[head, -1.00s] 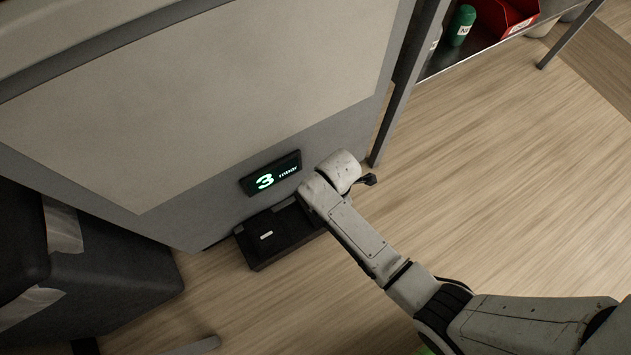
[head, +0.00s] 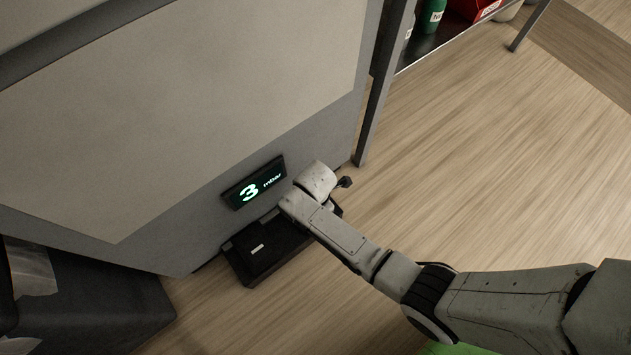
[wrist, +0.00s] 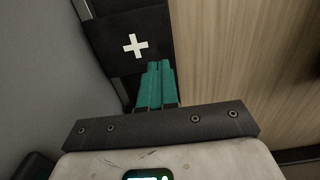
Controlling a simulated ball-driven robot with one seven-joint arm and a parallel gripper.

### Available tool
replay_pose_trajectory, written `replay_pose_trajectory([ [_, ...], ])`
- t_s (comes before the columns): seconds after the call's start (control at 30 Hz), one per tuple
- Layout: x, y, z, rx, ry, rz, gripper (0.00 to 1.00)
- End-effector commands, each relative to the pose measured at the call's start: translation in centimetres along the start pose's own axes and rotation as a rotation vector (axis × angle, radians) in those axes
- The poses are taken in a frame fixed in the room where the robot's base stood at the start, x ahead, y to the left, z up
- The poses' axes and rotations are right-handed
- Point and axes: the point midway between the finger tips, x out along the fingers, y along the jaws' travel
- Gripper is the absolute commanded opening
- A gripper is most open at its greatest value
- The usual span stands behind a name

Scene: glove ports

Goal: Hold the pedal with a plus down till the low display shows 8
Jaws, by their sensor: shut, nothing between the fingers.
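The low display (head: 254,183) on the cabinet front shows a green 3 with "mbar". Below it a black pedal box (head: 247,279) stands on the floor against the cabinet; its left pedal (head: 262,246) carries a pale bar mark. The pedal with a plus (wrist: 135,45) shows a white plus in the wrist view; my arm hides it in the head view. My gripper (wrist: 158,68), with teal fingers, is shut and empty. Its tips appear just beside the plus pedal's near edge in the wrist view; I cannot tell whether they touch it.
A dark padded block (head: 90,300) stands left of the pedals. A shelf (head: 440,45) with a green bottle (head: 432,14) and a red bin (head: 472,8) stands at the upper right; its leg (head: 378,95) is near the cabinet corner. The wooden floor (head: 470,170) to the right is clear.

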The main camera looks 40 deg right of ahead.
Motion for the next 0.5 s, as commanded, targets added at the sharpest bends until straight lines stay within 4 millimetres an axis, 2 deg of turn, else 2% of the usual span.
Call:
replay_pose_trajectory([
  [0.03, 1.6, 0.0, 0.0, 0.000, 0.000, -0.002, 0.00],
  [0.2, 4.8, 0.1, 0.0, 0.000, 0.000, 0.000, 0.00],
  [0.33, 6.5, 0.0, 0.0, 0.001, 0.000, 0.000, 0.00],
  [0.5, 7.6, 0.0, 0.0, 0.001, 0.000, 0.001, 0.00],
])
